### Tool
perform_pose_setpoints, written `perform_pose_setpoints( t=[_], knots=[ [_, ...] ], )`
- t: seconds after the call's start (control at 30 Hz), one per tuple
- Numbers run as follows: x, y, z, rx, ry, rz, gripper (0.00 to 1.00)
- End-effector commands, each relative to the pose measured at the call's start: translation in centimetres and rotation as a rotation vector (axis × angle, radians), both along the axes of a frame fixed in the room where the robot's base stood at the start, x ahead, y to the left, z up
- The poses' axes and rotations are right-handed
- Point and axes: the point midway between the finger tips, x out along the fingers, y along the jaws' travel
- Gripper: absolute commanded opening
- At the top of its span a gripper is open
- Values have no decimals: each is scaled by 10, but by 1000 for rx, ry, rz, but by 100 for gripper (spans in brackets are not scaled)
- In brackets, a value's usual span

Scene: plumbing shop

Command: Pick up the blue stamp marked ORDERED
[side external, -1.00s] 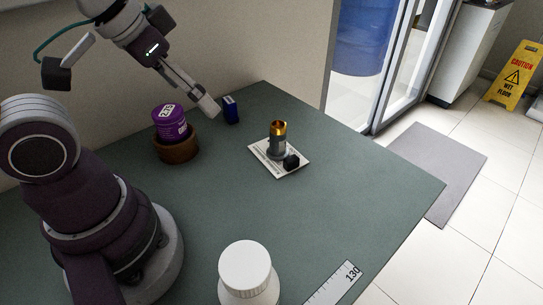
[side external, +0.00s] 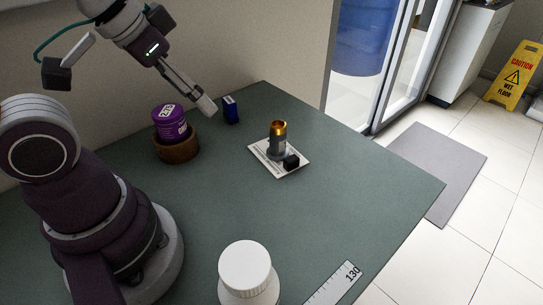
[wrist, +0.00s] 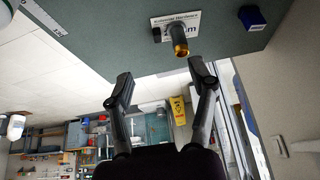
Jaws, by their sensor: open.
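The blue stamp (side external: 230,110) is a small dark blue block standing near the far edge of the green table. It also shows at the top right of the wrist view (wrist: 252,18). Its marking is too small to read. My gripper (side external: 205,106) is above the table, just left of the stamp in the side view, and apart from it. In the wrist view the two fingers of my gripper (wrist: 162,78) are spread with nothing between them, and the stamp lies outside them, up and to the right.
A brass-topped grey fitting (side external: 278,138) and a black piece (side external: 291,162) sit on a white card (side external: 266,158). A purple tin (side external: 169,122) stands in a wooden bowl (side external: 178,151). A white-lidded jar (side external: 246,270) and a ruler (side external: 333,285) are at the front. The table's middle is clear.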

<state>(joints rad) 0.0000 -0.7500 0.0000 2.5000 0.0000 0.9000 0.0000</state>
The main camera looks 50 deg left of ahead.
Motion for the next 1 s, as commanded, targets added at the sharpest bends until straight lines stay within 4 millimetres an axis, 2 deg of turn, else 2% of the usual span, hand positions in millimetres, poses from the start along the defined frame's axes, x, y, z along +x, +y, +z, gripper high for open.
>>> perform_pose_setpoints(
  t=[0.13, 0.23, 0.33, 0.43, 0.6, 0.7, 0.8, 1.0],
  knots=[
    [2, 1, 1, -5, 3, 11, 58],
    [16, 8, 7, -40, 28, 104, 58],
    [48, 26, 12, -99, 72, 305, 58],
    [83, 54, 7, -142, 111, 550, 58],
    [137, 111, -29, -144, 138, 976, 58],
    [156, 140, -56, -115, 125, 1172, 58],
    [165, 159, -79, -87, 104, 1300, 58],
    [171, 176, -105, -64, 84, 1385, 58]
  ],
)
